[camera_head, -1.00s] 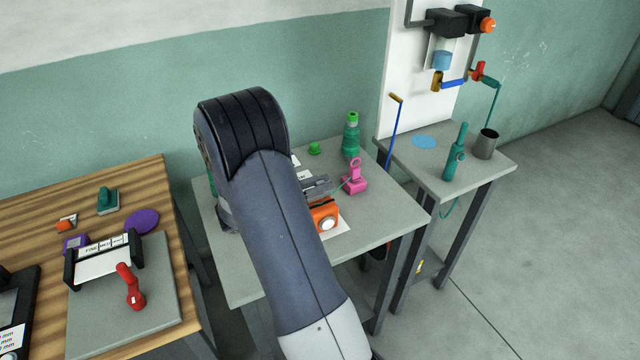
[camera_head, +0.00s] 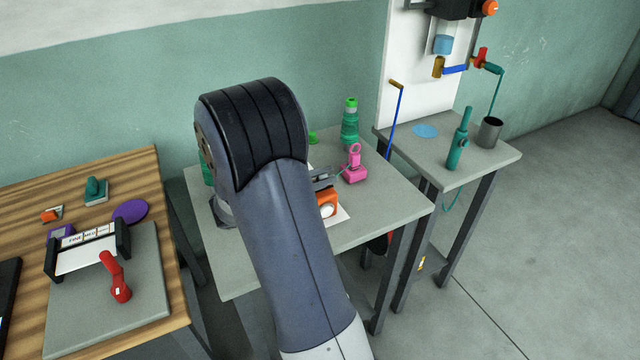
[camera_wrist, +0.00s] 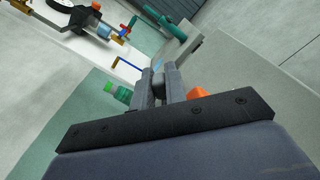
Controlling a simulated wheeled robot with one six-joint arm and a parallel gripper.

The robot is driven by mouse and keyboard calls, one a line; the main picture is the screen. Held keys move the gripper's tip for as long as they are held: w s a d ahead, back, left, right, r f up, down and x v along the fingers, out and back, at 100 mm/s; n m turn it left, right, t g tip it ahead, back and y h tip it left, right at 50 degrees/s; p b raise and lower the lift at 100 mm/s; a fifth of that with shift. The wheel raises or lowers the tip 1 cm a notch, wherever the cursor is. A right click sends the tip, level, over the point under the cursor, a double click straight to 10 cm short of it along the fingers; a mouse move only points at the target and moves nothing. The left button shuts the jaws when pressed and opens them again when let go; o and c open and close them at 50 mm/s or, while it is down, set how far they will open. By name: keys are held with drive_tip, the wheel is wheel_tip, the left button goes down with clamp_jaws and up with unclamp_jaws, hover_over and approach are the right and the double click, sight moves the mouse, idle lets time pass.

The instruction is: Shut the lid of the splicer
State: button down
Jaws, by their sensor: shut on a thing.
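A bit of orange (camera_wrist: 198,93) also shows beside my fingers in the wrist view. My gripper (camera_head: 323,179) is just above and behind the orange body. In the wrist view my gripper (camera_wrist: 158,84) has its two grey fingers closed around a small dark grey piece (camera_wrist: 158,90). That piece looks like part of the splicer's lid, but the lid itself is largely hidden and its angle cannot be told.
A pink tool (camera_head: 355,168) stands close to the right of my gripper, and a green bottle (camera_head: 349,125) behind it. The right table (camera_head: 430,160) holds a teal tool and a grey cup. A wooden bench (camera_head: 60,205) stands left. The middle table's front is clear.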

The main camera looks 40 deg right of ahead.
sight(327, 208)
drive_tip(key=f+m+b, duration=0.1)
drive_tip(key=b, duration=0.1)
drive_tip(key=s+f+m+b, duration=0.1)
drive_tip(key=m+b, duration=0.1)
drive_tip(key=b, duration=0.1)
drive_tip(key=m+b, duration=0.2)
drive_tip(key=b, duration=0.1)
drive_tip(key=shift+s+a+f, duration=0.25)
drive_tip(key=shift+s+f, duration=0.1)
drive_tip(key=shift+f, duration=0.05)
drive_tip(key=m+b, duration=0.2)
drive_tip(key=b, duration=0.1)
drive_tip(key=shift+s+f+m, duration=0.2)
drive_tip(key=shift+f+m, duration=0.1)
drive_tip(key=shift+f, duration=0.05)
drive_tip(key=shift+f+m+b, duration=0.15)
drive_tip(key=shift+m+b, duration=0.55)
drive_tip(key=shift+b, duration=0.2)
drive_tip(key=shift+s, duration=0.1)
drive_tip(key=c, duration=1.4)
unclamp_jaws()
drive_tip(key=shift+c, duration=0.2)
